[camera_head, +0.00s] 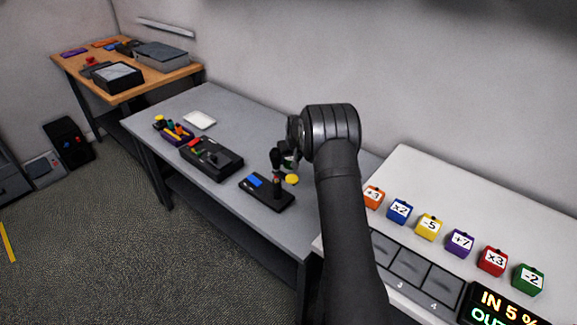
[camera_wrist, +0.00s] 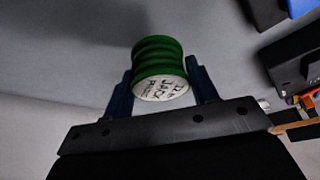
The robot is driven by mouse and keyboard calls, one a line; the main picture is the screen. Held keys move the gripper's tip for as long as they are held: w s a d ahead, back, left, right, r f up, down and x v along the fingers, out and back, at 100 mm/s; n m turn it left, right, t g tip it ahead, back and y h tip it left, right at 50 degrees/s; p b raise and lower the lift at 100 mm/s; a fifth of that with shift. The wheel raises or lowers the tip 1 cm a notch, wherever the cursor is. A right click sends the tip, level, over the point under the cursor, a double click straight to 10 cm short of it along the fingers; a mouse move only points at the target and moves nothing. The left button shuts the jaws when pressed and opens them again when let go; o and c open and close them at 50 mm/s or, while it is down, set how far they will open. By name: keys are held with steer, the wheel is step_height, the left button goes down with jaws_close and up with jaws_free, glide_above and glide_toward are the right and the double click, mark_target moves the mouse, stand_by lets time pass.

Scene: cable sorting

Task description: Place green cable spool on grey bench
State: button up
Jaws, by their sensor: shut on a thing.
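The green cable spool (camera_wrist: 160,68) sits between the two dark blue fingers of my gripper (camera_wrist: 163,74) in the wrist view, its white labelled end facing the camera. My gripper is shut on it. In the head view my gripper (camera_head: 284,160) is over the right part of the grey bench (camera_head: 245,122), and only a small bit of green (camera_head: 289,163) shows there, mostly hidden by the gripper and arm. I cannot tell whether the spool touches the bench top.
A black tray with a blue block (camera_head: 267,190) and a yellow spool (camera_head: 292,180) are close to my gripper. Numbered cubes (camera_head: 429,226) stand on a pale table (camera_head: 420,170) at right.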

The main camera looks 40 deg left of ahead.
steer(key=shift+s+a+f, duration=0.1)
steer(key=shift+a+f, duration=0.05)
steer(key=shift+a, duration=0.1)
steer(key=shift+f, duration=1.95)
steer(key=shift+f, duration=0.15)
steer(key=o, duration=1)
